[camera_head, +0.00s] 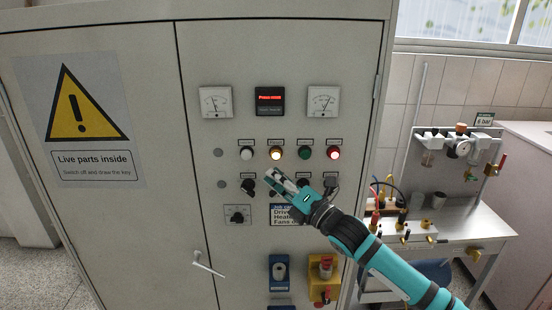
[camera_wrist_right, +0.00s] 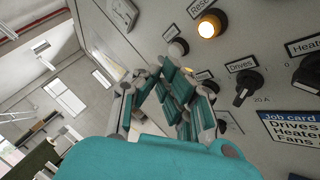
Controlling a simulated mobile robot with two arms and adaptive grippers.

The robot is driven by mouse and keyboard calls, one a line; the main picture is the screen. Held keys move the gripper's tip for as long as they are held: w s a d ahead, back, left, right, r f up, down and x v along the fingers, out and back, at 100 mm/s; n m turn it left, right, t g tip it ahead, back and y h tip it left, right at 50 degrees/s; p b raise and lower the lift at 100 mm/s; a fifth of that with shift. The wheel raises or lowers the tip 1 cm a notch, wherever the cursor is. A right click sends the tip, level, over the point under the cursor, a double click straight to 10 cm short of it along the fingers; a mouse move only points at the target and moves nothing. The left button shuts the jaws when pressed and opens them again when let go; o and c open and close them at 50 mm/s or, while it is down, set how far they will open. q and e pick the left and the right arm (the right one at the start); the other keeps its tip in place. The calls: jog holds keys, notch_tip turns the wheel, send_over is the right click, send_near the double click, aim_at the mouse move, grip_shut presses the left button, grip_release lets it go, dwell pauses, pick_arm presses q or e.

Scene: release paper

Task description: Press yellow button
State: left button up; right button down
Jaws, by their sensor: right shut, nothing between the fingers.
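The yellow button (camera_head: 276,153) is lit and sits in the upper row of the grey cabinet's panel, between a white and a green button. In the right wrist view the lit yellow button (camera_wrist_right: 208,27) shows at the top, beside a label that reads "Rese", partly cut off. My right gripper (camera_head: 270,175) is shut and empty, its fingertips just below the yellow button in the head view. In the right wrist view the gripper (camera_wrist_right: 165,75) shows below and left of the button, apart from it in the picture. My left gripper is not in view.
A white button (camera_head: 246,154), a green button (camera_head: 304,153) and a lit red button (camera_head: 333,153) flank the yellow one. Black knobs (camera_head: 248,186) sit below. The cabinet handle (camera_head: 207,264) sticks out lower left. A workbench (camera_head: 480,226) stands at the right.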

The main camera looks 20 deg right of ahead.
aim_at(276, 155)
jog(key=shift+w+d+b, duration=0.2)
jog(key=shift+w+d, duration=0.05)
jog(key=shift+w, duration=0.65)
jog(key=shift+w+d+b, duration=0.25)
jog(key=shift+w+d, duration=0.05)
jog(key=shift+w, duration=0.6)
jog(key=shift+w+d+b, duration=0.2)
jog(key=shift+w+d, duration=0.05)
jog(key=shift+w, duration=0.65)
jog(key=shift+w+d, duration=0.1)
jog(key=shift+w, duration=0.3)
jog(key=shift+w+d, duration=0.15)
jog(key=shift+w, duration=0.35)
jog(key=shift+s, duration=0.2)
jog(key=shift+s+a, duration=0.2)
jog(key=shift+s, duration=0.5)
